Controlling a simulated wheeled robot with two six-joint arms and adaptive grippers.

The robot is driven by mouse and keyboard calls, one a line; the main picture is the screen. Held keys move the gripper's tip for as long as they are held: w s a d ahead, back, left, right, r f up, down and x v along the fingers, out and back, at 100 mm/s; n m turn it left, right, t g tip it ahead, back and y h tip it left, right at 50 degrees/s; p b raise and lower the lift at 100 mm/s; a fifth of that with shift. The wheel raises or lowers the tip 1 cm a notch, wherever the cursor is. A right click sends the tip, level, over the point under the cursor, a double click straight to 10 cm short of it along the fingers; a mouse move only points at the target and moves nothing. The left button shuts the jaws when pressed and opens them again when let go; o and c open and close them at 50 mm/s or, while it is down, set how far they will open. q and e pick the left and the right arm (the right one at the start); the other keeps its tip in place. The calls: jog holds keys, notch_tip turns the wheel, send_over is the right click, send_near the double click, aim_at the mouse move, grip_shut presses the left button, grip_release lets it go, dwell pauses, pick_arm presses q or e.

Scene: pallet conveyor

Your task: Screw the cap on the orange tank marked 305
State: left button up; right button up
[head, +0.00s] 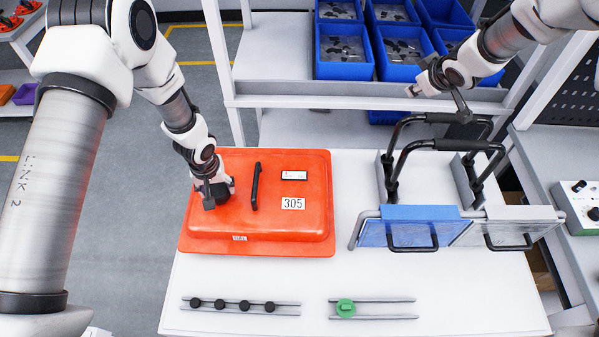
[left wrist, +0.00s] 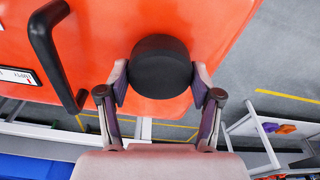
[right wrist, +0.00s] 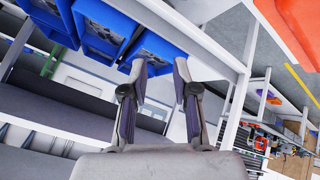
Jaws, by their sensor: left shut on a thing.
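The orange tank (head: 265,215) marked 305 lies flat on the white table, with a black handle (head: 255,186) on its top. A black round cap (left wrist: 160,66) sits at the tank's left end, seen from above in the left wrist view. My left gripper (head: 214,196) is over that end, and its fingers (left wrist: 158,88) are shut on the cap's sides. The frames do not show whether the cap is threaded on. My right gripper (right wrist: 160,75) is empty, its fingertips apart; in the head view it hangs near the shelf (head: 412,92), away from the tank.
Several black knobs (head: 219,304) sit on a rail at the table's front, and a green knob (head: 345,308) on another. A rack with black handles and a blue panel (head: 410,228) stands right of the tank. Blue bins (head: 343,50) fill the shelf behind.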

pick_arm(q)
jog(key=shift+a, duration=0.1)
pick_arm(e)
jog(key=w+a+f+y, duration=0.2)
jog(key=a, duration=0.5)
jog(key=w+a+f+y, duration=0.1)
jog(key=w+a+y, duration=0.1)
jog(key=a, duration=0.6)
pick_arm(q)
jog(key=shift+w, duration=0.1)
pick_arm(e)
jog(key=m+g+y, duration=0.5)
jog(key=g+y, duration=0.5)
jog(key=g, duration=0.2)
send_near(255, 183)
jog(key=x, duration=1)
jog(key=shift+s+f, duration=0.1)
jog(key=shift+f, duration=0.35)
grip_shut()
